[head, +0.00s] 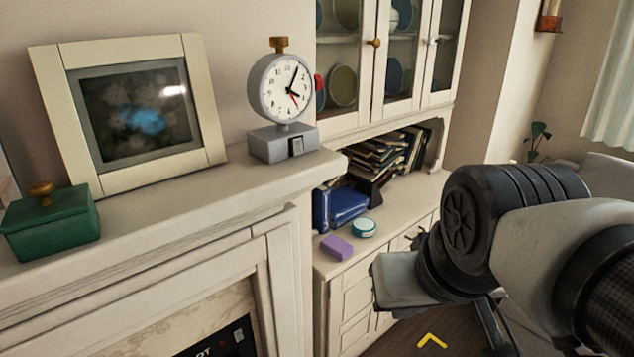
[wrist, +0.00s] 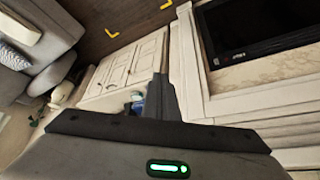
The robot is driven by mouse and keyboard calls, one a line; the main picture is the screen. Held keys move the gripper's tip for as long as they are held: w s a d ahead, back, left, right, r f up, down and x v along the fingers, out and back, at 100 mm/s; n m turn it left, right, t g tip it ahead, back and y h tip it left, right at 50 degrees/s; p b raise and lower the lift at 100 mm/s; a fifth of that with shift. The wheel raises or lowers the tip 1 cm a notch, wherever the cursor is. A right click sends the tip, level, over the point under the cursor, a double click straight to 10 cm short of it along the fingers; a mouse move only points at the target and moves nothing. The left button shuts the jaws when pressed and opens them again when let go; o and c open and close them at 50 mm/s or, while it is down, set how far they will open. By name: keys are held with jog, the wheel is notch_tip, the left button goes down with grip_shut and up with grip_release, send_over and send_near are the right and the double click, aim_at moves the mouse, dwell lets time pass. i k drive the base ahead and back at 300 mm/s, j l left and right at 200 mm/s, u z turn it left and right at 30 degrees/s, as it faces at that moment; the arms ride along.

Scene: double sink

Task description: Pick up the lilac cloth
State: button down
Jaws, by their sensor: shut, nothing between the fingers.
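The lilac cloth (head: 336,247) looks like a small folded purple block. It lies near the front edge of the low cabinet top, just left of a round teal-and-white tin (head: 363,228). My gripper (wrist: 160,80) is shut and empty in the wrist view. In the head view my arm comes in from the right, its end to the right of the cloth and apart from it; the fingers cannot be made out there. I cannot make out the cloth in the wrist view.
Blue books (head: 348,204) and a stack of books (head: 385,165) stand behind the cloth. The mantel (head: 190,205) on the left holds a green box (head: 52,224), a picture frame (head: 135,112) and a clock (head: 285,90). Glass-doored shelves (head: 385,60) hang above the cabinet top.

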aim_at(339, 248)
jog(key=i+l+u, duration=0.1)
jog(key=i+l, duration=1.5)
jog(key=l+u, duration=0.05)
